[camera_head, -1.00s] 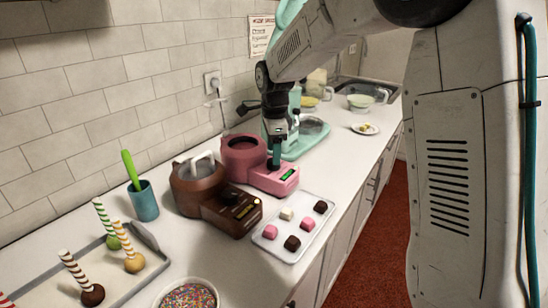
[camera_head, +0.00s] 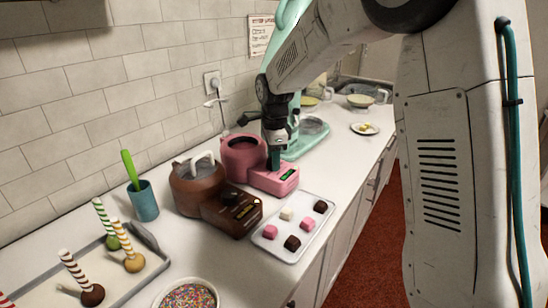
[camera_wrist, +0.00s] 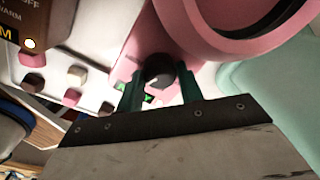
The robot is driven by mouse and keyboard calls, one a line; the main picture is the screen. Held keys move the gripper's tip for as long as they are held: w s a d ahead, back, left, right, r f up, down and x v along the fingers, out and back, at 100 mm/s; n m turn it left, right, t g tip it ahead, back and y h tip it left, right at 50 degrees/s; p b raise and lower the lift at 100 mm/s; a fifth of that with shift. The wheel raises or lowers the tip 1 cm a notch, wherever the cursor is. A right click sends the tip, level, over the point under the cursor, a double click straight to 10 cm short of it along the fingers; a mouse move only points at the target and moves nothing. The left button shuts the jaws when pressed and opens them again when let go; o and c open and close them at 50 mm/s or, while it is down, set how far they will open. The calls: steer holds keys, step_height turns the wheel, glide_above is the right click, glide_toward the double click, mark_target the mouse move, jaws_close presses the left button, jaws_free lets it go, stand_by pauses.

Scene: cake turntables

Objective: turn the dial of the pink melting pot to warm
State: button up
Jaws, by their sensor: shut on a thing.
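The pink melting pot (camera_head: 243,149) stands on the counter against the wall side, its front control block (camera_head: 285,182) facing the aisle. My gripper (camera_head: 275,165) points down over that block. In the wrist view its two teal fingers (camera_wrist: 160,88) stand on either side of the dark round dial (camera_wrist: 158,68), shut on it. A pale mark shows on the dial. Green lit marks (camera_wrist: 148,98) show on the block beside the dial, too small to read. The dial is hidden by my gripper in the head view, and I cannot tell its setting.
A brown melting pot (camera_head: 186,190) stands close on the left. A tray (camera_head: 267,244) of pink, white and dark cubes lies in front. A mint-green machine (camera_head: 296,148) stands just behind. A cup (camera_head: 143,203) and a bowl of sprinkles (camera_head: 188,296) are further left.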

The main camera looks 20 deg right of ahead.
steer(key=n, duration=0.4)
steer(key=shift+n, duration=0.3)
steer(key=n, duration=0.4)
steer(key=shift+w+n+y, duration=0.1)
steer(key=shift+n+y, duration=0.2)
steer(key=shift+n, duration=0.1)
stand_by(0.3)
steer(key=o, duration=1)
